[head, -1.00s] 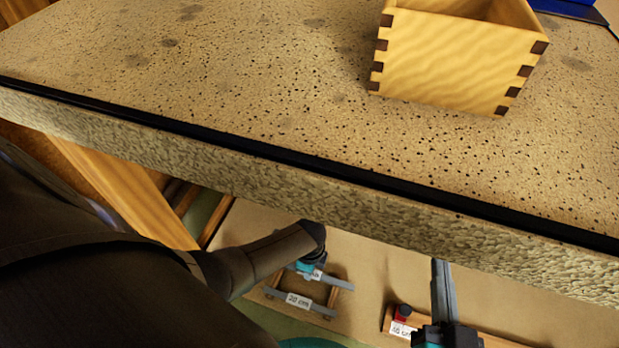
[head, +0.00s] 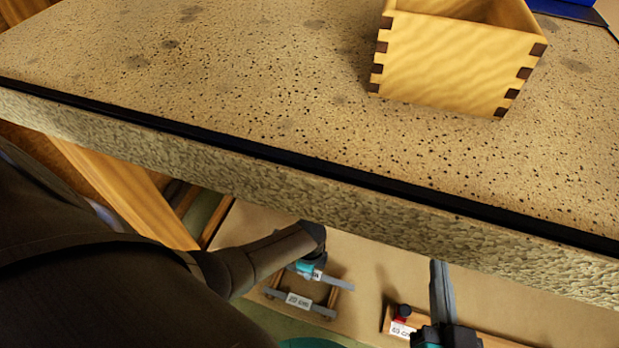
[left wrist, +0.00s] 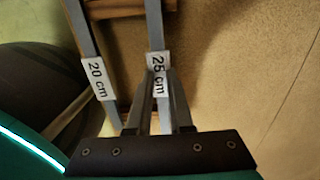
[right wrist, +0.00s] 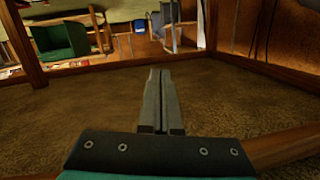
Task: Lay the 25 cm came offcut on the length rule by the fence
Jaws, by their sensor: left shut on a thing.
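The 25 cm came offcut is a grey strip with a white "25 cm" label (left wrist: 158,72); it also shows in the head view (head: 338,284), below the worktop edge. My left gripper (left wrist: 160,88) is shut on it at the label; the head view shows this gripper (head: 312,270) partly hidden by its own arm. The offcut lies across a small wooden rack (left wrist: 130,8), beside a 20 cm strip (left wrist: 88,50). My right gripper (head: 440,272) is shut and empty, its fingers together in the right wrist view (right wrist: 160,98). I cannot make out the length rule or fence.
A speckled worktop (head: 250,90) with a dark edge strip overhangs both grippers. A finger-jointed wooden box (head: 455,65) stands on it.

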